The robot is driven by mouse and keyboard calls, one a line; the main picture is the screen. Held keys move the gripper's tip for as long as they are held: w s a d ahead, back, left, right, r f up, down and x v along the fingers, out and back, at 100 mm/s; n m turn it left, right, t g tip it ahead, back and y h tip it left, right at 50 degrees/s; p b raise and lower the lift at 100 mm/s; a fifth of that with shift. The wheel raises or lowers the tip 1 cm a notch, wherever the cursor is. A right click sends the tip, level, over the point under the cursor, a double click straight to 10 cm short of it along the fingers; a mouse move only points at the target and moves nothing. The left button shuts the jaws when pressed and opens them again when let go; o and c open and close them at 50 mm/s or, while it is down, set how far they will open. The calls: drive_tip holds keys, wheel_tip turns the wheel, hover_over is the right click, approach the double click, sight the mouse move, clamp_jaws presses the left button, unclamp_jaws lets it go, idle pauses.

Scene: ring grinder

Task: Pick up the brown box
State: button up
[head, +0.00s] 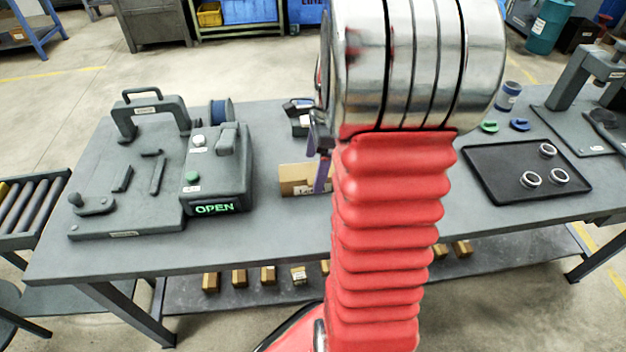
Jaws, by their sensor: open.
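An open-topped brown box (292,178) stands on the grey table near its front middle. Its right part is hidden behind my arm. My gripper (322,160) is seen edge-on beside the silver wrist of my arm, with a purple finger in front of the box's right side. The fingers are open. From this view I cannot tell whether they touch the box.
A grey machine with a green OPEN display (215,208) stands left of the box. A black tray (500,170) with three metal rings lies at the right. Several small brown boxes (240,279) sit on the shelf below. A roller conveyor (30,205) is at the far left.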

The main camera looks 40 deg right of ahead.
sight(312, 174)
drive_tip(key=f, duration=0.4)
drive_tip(key=shift+w+a, duration=0.25)
drive_tip(key=shift+a, duration=0.05)
drive_tip(key=shift+c, duration=0.2)
drive_tip(key=c, duration=1.1)
